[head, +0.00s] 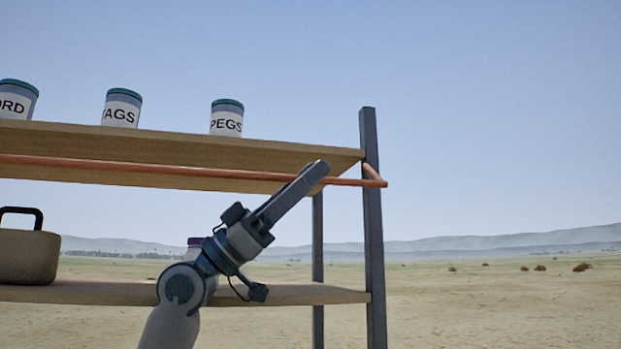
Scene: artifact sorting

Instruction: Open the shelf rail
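The shelf rail (150,168) is a thin orange bar running across the front of the upper shelf board. At its right end it bends back beside the dark upright post (370,230). My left gripper (314,174) reaches up from below, with its fingertips overlapping the rail near the right end. The fingers are seen almost edge-on and cover a short piece of the rail. I cannot tell whether they are around it or only in front of it. My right gripper is not in view.
The upper board (250,150) carries jars labelled TAGS (121,108) and PEGS (227,118), and one partly cut off (17,100). The lower board (80,293) holds a tan case (28,257) and a purple-lidded container (195,242), partly hidden by my arm. Right of the post is open.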

